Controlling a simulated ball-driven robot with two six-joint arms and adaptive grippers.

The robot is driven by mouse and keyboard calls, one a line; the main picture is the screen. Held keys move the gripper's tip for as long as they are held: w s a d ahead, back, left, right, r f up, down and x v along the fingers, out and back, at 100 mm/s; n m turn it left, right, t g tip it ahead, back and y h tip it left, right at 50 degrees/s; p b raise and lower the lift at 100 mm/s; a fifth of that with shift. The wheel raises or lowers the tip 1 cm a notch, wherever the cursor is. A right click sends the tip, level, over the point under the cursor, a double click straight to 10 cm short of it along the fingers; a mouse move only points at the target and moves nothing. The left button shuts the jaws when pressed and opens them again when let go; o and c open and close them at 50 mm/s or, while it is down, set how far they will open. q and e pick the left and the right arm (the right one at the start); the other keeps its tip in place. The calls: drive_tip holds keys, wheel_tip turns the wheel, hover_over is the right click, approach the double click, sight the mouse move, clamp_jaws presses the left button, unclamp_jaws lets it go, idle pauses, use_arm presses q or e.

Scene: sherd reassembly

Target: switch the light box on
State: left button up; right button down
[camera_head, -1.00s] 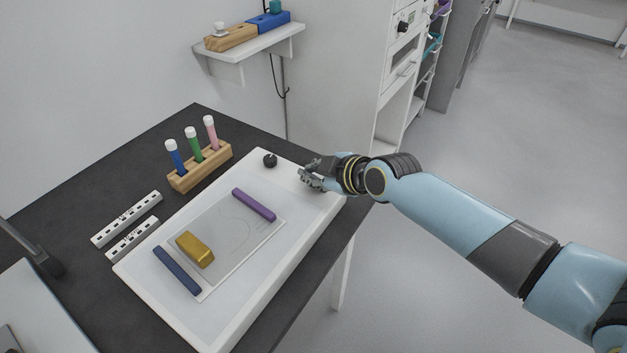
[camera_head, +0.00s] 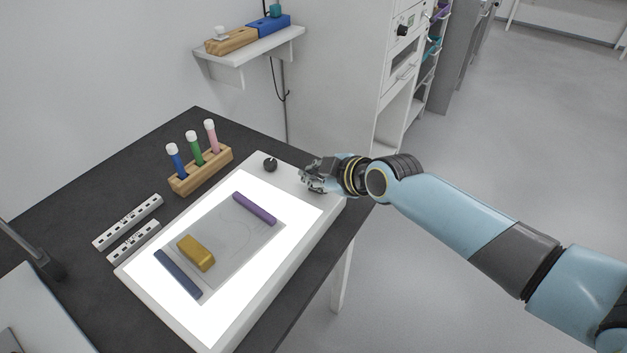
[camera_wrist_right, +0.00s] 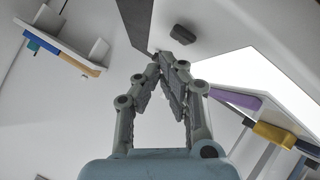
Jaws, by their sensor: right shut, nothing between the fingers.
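The light box (camera_head: 306,180) lies on the dark table, and its panel (camera_head: 222,315) glows bright white. A black knob (camera_head: 270,164) stands on its far border. My right gripper (camera_head: 306,177) is over the border at the far right end, right of the knob, shut and empty. In the right wrist view its fingertips (camera_wrist_right: 165,62) meet just below the knob (camera_wrist_right: 183,34) in the picture; I cannot tell whether they touch the box. The lit panel also shows there (camera_wrist_right: 255,75). My left gripper is not in view.
On the panel lie a translucent sheet (camera_head: 222,252), a purple bar (camera_head: 254,208), a blue bar (camera_head: 178,274) and a yellow block (camera_head: 196,253). A wooden rack (camera_head: 202,172) with three capped tubes and two white slotted strips (camera_head: 128,222) stand left of the box.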

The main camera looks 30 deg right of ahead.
drive_tip(key=shift+r, duration=0.25)
drive_tip(key=r+p, duration=0.3)
drive_tip(key=s+r+p, duration=0.1)
drive_tip(key=r, duration=0.1)
drive_tip(key=shift+d+p, duration=0.2)
drive_tip(key=shift+p, duration=0.1)
drive_tip(key=shift+f, duration=0.15)
idle(0.3)
